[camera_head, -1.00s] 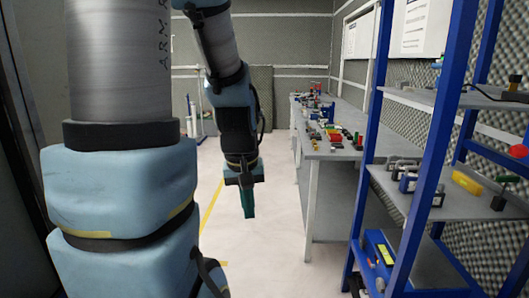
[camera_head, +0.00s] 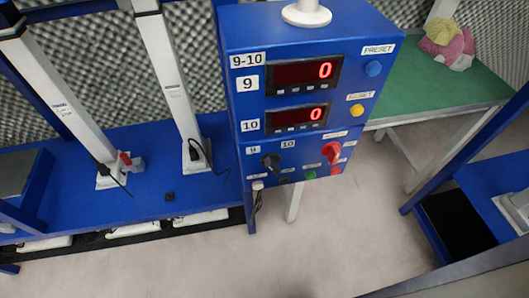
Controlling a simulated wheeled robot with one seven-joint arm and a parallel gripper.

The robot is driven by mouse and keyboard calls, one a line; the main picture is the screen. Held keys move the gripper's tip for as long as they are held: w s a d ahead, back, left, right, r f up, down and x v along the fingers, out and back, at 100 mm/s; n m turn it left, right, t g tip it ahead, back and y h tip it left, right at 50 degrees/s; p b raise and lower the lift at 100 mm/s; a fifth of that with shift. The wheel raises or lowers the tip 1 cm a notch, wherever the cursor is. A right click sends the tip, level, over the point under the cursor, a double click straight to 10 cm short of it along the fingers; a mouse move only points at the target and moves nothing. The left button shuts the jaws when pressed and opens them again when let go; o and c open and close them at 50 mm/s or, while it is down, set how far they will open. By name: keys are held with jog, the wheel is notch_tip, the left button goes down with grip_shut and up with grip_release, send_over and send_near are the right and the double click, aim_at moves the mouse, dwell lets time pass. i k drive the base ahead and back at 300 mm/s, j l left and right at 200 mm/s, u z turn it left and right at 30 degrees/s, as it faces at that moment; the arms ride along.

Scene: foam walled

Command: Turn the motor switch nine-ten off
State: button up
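A blue control box labelled 9-10 (camera_head: 240,106) stands in the middle of the head view. A red rotary knob (camera_head: 332,153) sits at the right of that panel. The small labels by the knobs are too blurred to read, so I cannot tell which is the motor switch or its setting. My gripper and arm are not in view.
Two red displays, upper (camera_head: 308,73) and lower (camera_head: 297,118), each read 0. A blue bench with white posts (camera_head: 170,80) is at left. A green-topped table (camera_head: 425,80) with pink and yellow cloth (camera_head: 446,45) is behind right. Pale floor (camera_head: 330,240) is clear in front.

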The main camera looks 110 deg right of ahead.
aim_at(332, 150)
jog(key=k+j, duration=0.55)
jog(key=j, duration=0.2)
jog(key=k+j, duration=0.8)
jog(key=k, duration=0.25)
jog(key=k+j, duration=0.15)
jog(key=k, duration=0.3)
jog(key=k+j, duration=0.2)
jog(key=k, duration=0.25)
